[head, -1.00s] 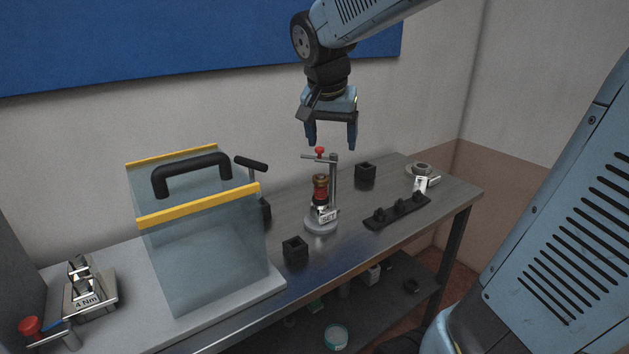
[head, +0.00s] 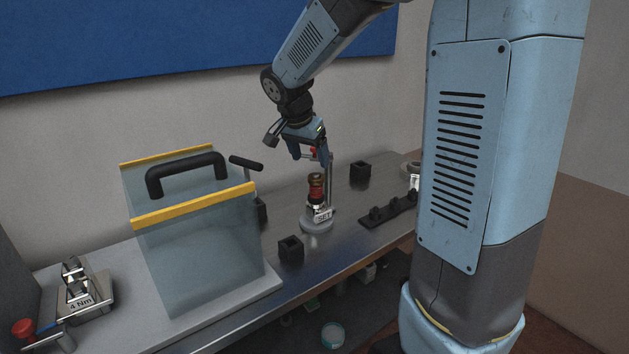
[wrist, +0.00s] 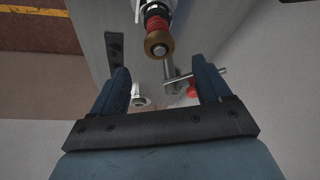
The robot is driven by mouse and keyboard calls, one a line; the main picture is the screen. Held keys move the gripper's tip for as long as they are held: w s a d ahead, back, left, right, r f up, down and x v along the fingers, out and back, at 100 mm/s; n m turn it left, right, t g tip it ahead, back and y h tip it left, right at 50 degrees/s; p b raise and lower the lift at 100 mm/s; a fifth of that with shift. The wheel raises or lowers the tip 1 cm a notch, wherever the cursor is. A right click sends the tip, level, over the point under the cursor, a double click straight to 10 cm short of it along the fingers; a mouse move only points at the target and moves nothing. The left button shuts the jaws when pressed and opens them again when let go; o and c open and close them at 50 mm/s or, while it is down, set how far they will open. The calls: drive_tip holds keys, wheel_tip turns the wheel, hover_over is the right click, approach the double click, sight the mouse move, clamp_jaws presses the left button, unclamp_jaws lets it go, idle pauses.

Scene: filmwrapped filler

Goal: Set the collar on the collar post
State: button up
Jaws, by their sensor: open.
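A stand marked "SET" (head: 316,226) is on the metal bench, with an upright red and brass stack (head: 316,195) on its round grey base. The stack's top is a brass ring-shaped piece (head: 316,179), which also shows end-on in the wrist view (wrist: 158,49). I cannot tell for certain whether this piece is the collar, or which part is the collar post. My gripper (head: 308,157) is open and empty above the stand, close to its tall metal column (head: 330,178). In the wrist view, the brass piece is ahead of my gripper (wrist: 163,76), beyond the fingertips.
The stand's red knob (wrist: 192,90) and crossbar are near one finger. Black square holders (head: 291,249) (head: 360,173) and a dark pegged rack (head: 388,209) are on the bench. A clear, yellow-edged guard (head: 200,235) and a "4 Nm" fixture (head: 82,297) are at left.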

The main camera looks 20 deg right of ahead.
sight(315, 175)
drive_tip(key=shift+x, duration=3.25)
drive_tip(key=shift+s+a, duration=0.1)
drive_tip(key=c, duration=1.2)
